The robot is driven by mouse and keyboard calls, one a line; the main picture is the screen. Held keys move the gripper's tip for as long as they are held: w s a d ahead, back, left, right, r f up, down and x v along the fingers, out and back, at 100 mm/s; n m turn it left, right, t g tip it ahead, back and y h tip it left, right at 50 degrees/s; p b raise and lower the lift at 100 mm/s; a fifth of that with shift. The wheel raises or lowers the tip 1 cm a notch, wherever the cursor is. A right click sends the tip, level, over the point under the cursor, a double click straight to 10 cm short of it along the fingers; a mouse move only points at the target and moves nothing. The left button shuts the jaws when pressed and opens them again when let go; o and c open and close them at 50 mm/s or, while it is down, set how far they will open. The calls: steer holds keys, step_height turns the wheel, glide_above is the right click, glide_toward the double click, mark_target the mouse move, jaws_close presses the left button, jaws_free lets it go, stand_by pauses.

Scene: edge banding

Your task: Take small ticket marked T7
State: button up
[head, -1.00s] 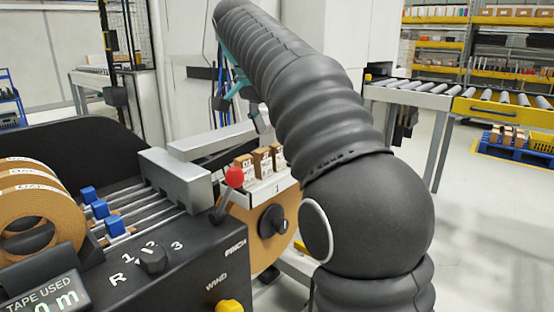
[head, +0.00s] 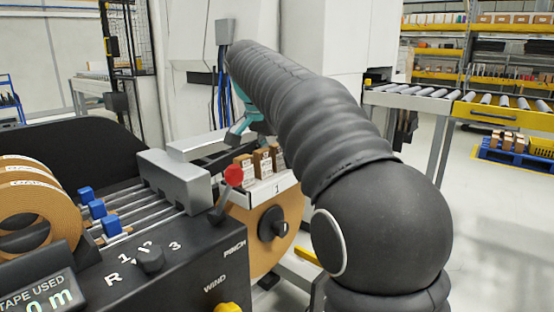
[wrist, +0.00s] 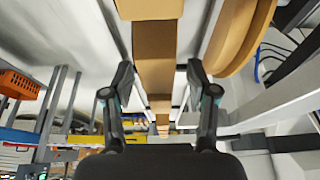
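Several small brown tickets (head: 262,161) with white labels stand in a row on a white holder marked 1 (head: 272,189) in the head view. The print on their labels is too small to read, so I cannot tell which is T7. My gripper (head: 236,137) is just behind and above the row, mostly hidden by my arm. In the wrist view my gripper (wrist: 160,70) is open, its two fingers wide apart. A line of brown blocks (wrist: 154,55), seemingly the tickets, shows between the fingers, with no visible contact.
A brown tape roll (head: 262,235) hangs below the holder. A red-knobbed lever (head: 234,175) and a grey clamp block (head: 176,178) stand close to the left of the tickets. The black control panel (head: 185,265) fills the front left. A roller conveyor (head: 415,95) is farther back.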

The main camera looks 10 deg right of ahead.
steer(key=c, duration=0.9)
steer(key=shift+c, duration=0.2)
